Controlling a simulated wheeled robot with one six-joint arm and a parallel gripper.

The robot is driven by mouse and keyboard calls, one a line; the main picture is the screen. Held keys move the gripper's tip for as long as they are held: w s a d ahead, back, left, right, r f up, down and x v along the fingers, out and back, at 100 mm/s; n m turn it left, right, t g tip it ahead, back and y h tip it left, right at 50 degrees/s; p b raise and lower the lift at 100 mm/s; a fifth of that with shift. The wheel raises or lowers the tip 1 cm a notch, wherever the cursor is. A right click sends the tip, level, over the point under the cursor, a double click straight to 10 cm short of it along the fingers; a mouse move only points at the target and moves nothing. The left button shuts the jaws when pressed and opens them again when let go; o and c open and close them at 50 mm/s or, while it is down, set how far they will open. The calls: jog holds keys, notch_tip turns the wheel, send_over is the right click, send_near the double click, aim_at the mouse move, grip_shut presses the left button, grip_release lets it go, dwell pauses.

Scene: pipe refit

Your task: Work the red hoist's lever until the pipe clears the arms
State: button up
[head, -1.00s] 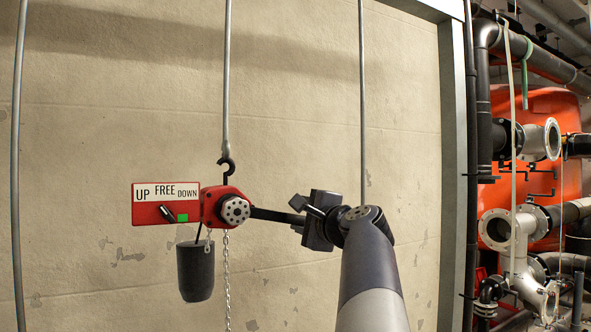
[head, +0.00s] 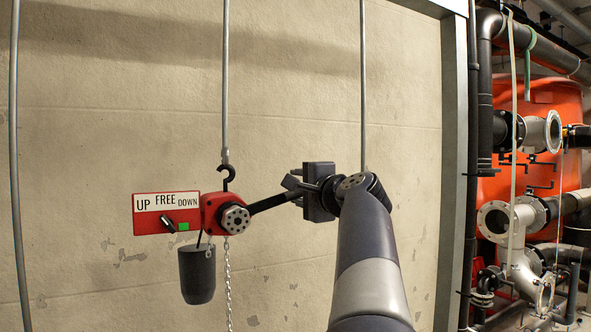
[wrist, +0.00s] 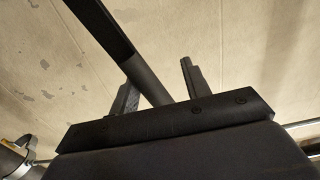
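The red hoist (head: 222,212) hangs by a black hook from a grey rod. Its black lever (head: 266,203) slopes up to the right to my gripper (head: 297,186). In the wrist view the lever (wrist: 148,80) passes between my gripper's two fingers (wrist: 158,82). The fingers stand apart, with a visible gap between the lever and the right finger. The hoist's red plate (head: 150,226) reads UP, FREE, DOWN, with a small dark selector tilted toward upper left and a green square. The pipe and arms cannot be made out as the hoist's load.
A dark chain bag (head: 197,274) and a loose chain (head: 227,285) hang below the hoist. A bare wall (head: 100,110) lies behind. A grey post (head: 455,150) stands at right, beyond it flanged pipes (head: 520,230) and an orange tank (head: 545,95).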

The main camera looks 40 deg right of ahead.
jog(key=shift+a+r, duration=0.1)
jog(key=shift+r, duration=0.05)
jog(key=shift+m, duration=0.7)
jog(key=shift+s+d+f+b, duration=0.1)
jog(key=shift+d+f+b, duration=0.15)
jog(key=shift+f+b, duration=0.6)
jog(key=shift+d+f+b, duration=0.2)
jog(key=shift+f+b, duration=0.25)
jog(key=shift+f, duration=0.75)
jog(key=f+b+v, duration=0.1)
jog(key=b+v, duration=0.3)
jog(key=v, duration=0.5)
jog(key=shift+f+m, duration=0.3)
